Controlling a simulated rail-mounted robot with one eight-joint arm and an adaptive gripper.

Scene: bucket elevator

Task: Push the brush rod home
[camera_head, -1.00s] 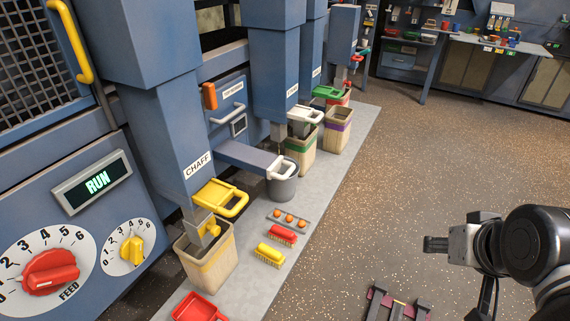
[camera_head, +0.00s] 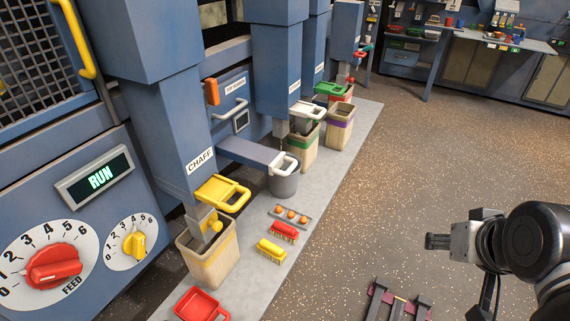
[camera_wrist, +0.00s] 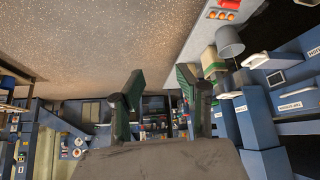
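I cannot make out a brush rod for certain in either view. A red brush (camera_head: 284,231) and a yellow brush (camera_head: 271,250) lie on the grey ledge (camera_head: 259,283) in front of the machine. My gripper (camera_head: 438,241) is at the right of the head view, over open floor and well away from the machine. In the wrist view its two fingers (camera_wrist: 160,88) stand apart with nothing between them. The chaff spout has a yellow loop handle (camera_head: 233,197) above a bin (camera_head: 208,262).
A grey bucket (camera_head: 284,182), more bins (camera_head: 340,127), a red tray (camera_head: 200,304) and a rack with orange balls (camera_head: 290,216) line the ledge. A dark forked object (camera_head: 397,303) lies low on the floor. The open floor (camera_head: 400,150) between ledge and benches is clear.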

